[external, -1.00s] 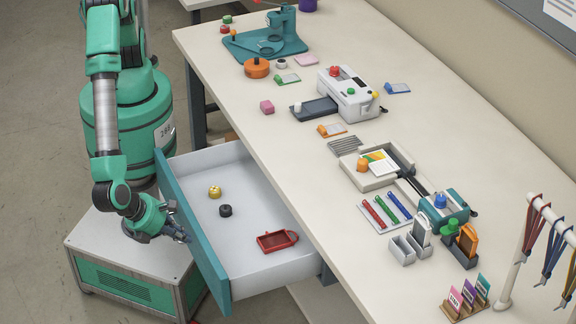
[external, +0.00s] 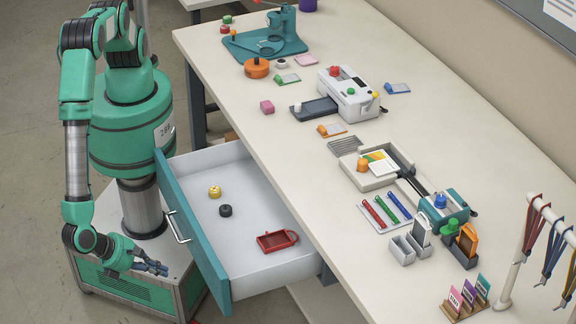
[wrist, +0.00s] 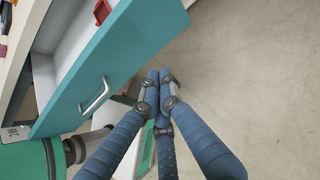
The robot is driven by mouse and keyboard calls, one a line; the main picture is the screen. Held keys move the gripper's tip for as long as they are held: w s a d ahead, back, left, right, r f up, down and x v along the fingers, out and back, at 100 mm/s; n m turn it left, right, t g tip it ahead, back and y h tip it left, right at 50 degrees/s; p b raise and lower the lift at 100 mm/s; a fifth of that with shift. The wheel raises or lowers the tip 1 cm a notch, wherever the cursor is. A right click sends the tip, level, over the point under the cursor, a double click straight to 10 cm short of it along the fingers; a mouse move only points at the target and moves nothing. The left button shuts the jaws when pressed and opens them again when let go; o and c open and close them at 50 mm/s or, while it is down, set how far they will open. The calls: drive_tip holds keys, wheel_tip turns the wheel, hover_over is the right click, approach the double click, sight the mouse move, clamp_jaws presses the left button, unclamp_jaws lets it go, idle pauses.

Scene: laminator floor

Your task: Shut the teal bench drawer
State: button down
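The teal bench drawer (external: 200,240) stands pulled out from under the bench, its teal front facing my base. It also shows in the wrist view (wrist: 125,50). Its silver bar handle (external: 178,228) is clear of my fingers and shows in the wrist view (wrist: 96,97). My gripper (external: 163,268) is left of the drawer front, apart from it, above my base. In the wrist view my gripper (wrist: 159,76) has its blue fingers together at the tips, with nothing between them, beside the lower edge of the teal front.
Inside the drawer lie a yellow knob (external: 215,192), a black knob (external: 225,210) and a red tray (external: 277,240). The bench top (external: 300,175) holds a laminator, a teal press and several small items. Open floor (wrist: 260,70) lies beside the drawer front.

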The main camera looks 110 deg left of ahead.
drive_tip(key=shift+f, duration=0.1)
drive_tip(key=b, duration=0.2)
approach(211, 281)
wheel_tip(211, 281, down, 4)
drive_tip(key=shift+w+a+b, duration=0.5)
drive_tip(key=shift+w+a, duration=0.6)
drive_tip(key=shift+a, duration=0.25)
drive_tip(key=w+a+p, duration=0.1)
drive_tip(key=w+a, duration=2)
drive_tip(key=shift+s+d, duration=0.1)
